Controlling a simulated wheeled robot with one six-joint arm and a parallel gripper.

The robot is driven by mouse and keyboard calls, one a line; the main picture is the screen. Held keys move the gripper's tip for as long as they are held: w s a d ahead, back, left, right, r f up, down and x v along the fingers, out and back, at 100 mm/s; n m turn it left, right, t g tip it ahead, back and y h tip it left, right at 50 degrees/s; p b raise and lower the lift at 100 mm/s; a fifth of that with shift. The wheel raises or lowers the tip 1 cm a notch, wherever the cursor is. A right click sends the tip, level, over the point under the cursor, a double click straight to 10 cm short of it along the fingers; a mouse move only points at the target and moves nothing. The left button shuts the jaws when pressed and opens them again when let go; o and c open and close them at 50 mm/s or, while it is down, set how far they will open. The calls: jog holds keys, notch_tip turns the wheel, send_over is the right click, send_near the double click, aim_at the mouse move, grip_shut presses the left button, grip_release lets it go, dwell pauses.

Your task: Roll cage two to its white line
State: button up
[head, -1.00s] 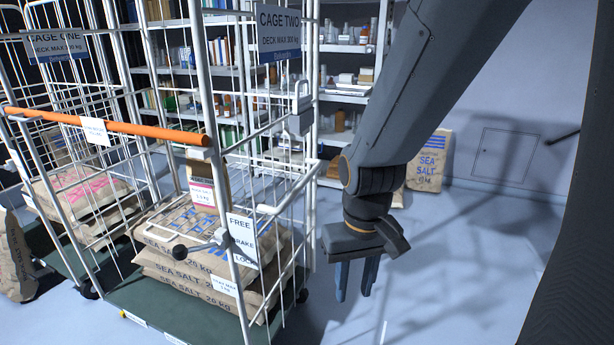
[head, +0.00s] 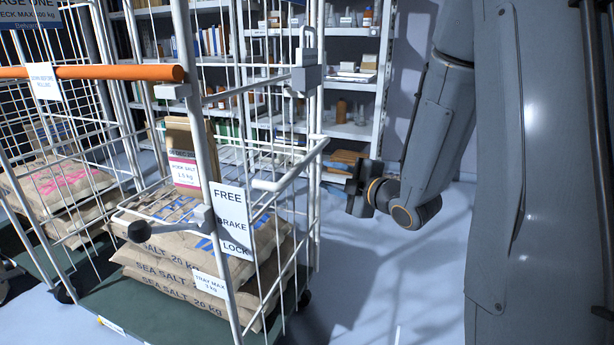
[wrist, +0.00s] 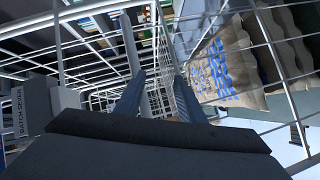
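Cage two (head: 284,186), a white wire roll cage, stands at front left with stacked sea salt sacks (head: 205,262) on its green deck. Its orange handle bar (head: 120,73) runs across the near side. A brake lever with a black knob (head: 138,231) points left from its pivot, beside the FREE/BRAKE/LOCK placard (head: 231,219). I cannot tell its setting. My gripper (head: 353,187) is right of the cage, apart from it. The wrist view shows its two fingers (wrist: 158,82) spread with nothing between them, facing wire bars. A short white mark (head: 397,335) shows on the floor; most is out of view.
Cage one, with its sign (head: 35,12) and pink-printed sacks (head: 60,185), stands close on the left. A rock salt box (head: 184,155) stands above cage two's sacks. Shelves (head: 352,131) stand behind. Floor right of the cage is clear.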

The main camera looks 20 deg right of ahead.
aim_at(309, 159)
jog(key=w+a+r+n+y, duration=0.1)
jog(key=w+a+r+n+t+y+b, duration=0.1)
jog(key=w+a+n+y, duration=0.1)
jog(key=w+a+r+n+t+y+b, duration=0.1)
jog(key=w+n+y, duration=0.1)
jog(key=shift+a+r, duration=0.1)
jog(key=shift+a, duration=0.25)
dwell(0.4)
jog(key=shift+c, duration=0.2)
grip_shut()
